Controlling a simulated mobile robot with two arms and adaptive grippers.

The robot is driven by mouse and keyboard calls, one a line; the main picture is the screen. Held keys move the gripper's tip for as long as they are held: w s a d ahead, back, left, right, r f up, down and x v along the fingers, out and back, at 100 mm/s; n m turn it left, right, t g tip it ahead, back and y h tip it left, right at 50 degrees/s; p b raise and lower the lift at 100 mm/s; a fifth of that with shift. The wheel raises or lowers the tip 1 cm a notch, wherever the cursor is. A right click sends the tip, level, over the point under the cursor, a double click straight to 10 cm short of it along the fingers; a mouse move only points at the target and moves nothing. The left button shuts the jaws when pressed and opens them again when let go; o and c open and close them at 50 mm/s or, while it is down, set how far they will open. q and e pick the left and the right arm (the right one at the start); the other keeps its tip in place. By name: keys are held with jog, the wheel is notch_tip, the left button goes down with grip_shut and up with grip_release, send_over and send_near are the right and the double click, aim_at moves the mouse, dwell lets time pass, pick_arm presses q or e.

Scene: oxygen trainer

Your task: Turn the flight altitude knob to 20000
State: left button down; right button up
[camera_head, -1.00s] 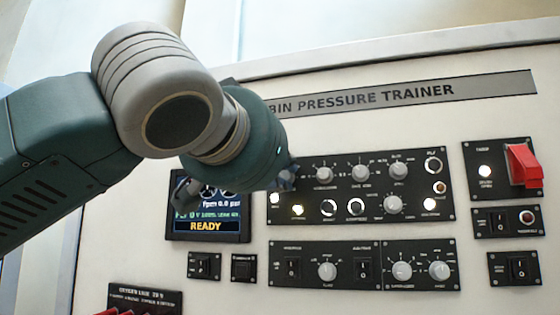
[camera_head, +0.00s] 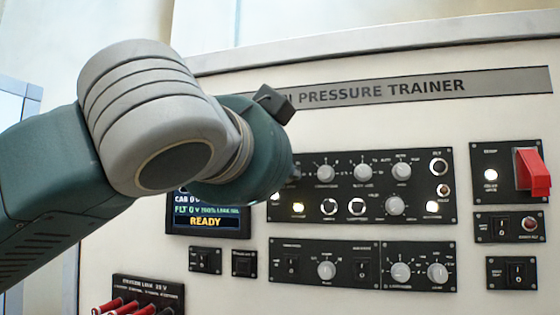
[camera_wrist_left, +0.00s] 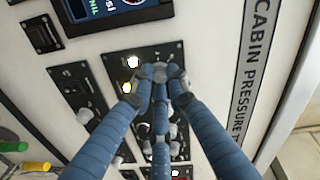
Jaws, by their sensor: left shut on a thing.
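My left gripper (camera_wrist_left: 160,82) is shut on a grey knob (camera_wrist_left: 160,71) at one end of the knob row on the large black panel. I take it for the flight altitude knob; its label and pointer are hidden by the fingers, so its setting cannot be read. In the head view my left wrist covers this knob and the gripper's fingers. The large black panel (camera_head: 372,160) shows several other grey knobs and lit white lamps. The display (camera_head: 208,229) is partly covered by my wrist and reads READY. My right gripper is not in view.
A red guarded switch (camera_head: 532,172) is at the right. Below the large panel are two smaller knob panels, one with a middle knob (camera_head: 326,271). Red plugs (camera_head: 125,306) sit at lower left.

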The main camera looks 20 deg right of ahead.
pick_arm(q)
jog(key=shift+a+r+m+p, duration=0.15)
jog(key=shift+m+p, duration=0.25)
jog(key=shift+m, duration=0.4)
jog(key=c, duration=1.8)
grip_release()
jog(key=shift+w, duration=0.1)
jog(key=shift+o, duration=0.6)
jog(key=shift+w+d, duration=0.1)
jog(key=shift+d, duration=0.15)
jog(key=v, duration=1.2)
jog(key=shift+w+f, duration=0.1)
jog(key=shift+f, duration=0.1)
